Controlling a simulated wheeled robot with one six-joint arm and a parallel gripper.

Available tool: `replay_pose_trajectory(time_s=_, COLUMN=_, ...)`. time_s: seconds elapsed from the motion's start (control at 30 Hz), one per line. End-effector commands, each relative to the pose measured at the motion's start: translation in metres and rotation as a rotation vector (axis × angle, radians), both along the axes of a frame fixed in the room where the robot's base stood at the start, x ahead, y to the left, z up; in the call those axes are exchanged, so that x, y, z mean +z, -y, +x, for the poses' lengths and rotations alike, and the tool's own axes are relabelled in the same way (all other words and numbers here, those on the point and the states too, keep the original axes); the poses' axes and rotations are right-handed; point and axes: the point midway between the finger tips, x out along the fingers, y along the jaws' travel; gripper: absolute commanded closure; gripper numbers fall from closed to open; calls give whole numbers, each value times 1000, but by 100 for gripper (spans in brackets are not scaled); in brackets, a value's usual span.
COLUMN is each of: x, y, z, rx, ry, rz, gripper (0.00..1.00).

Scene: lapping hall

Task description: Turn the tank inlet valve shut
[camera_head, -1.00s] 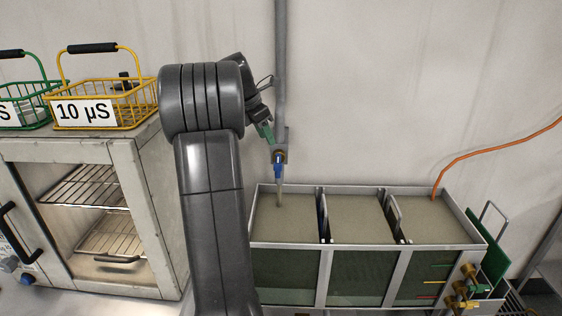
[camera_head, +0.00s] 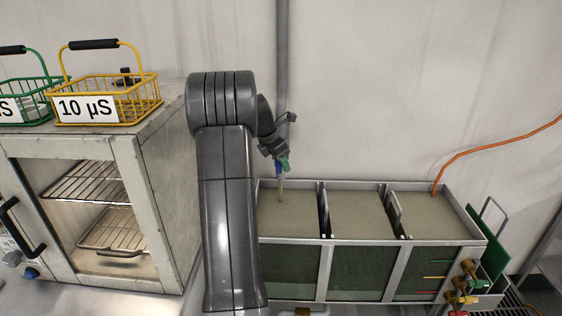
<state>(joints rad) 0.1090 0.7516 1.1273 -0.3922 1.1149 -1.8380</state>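The tank inlet valve is on the grey pipe (camera_head: 283,70) on the wall, above the left compartment of the tank.
The tank (camera_head: 373,240) has three compartments of cloudy liquid and valves at its right end. An oven cabinet (camera_head: 130,150) stands at left, with a yellow basket (camera_head: 110,103) and a green basket (camera_head: 28,112) on top. An orange cable (camera_head: 480,152) runs into the right compartment.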

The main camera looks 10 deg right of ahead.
Motion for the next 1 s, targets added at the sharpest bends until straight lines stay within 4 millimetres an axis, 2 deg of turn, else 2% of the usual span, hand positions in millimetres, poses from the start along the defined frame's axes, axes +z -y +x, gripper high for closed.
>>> replay_pose_trajectory(time_s=0.2, x=0, y=0, z=0, rx=0, ry=0, rz=0, gripper=63)
replay_pose_trajectory(time_s=0.4, x=0, y=0, z=0, rx=0, ry=0, rz=0, gripper=100)
replay_pose_trajectory(time_s=0.77, x=3, y=1, z=0, rx=-1, ry=13, rz=41, gripper=100)
replay_pose_trajectory(time_s=1.0, x=4, y=2, z=0, rx=-5, ry=53, rz=178, gripper=100)
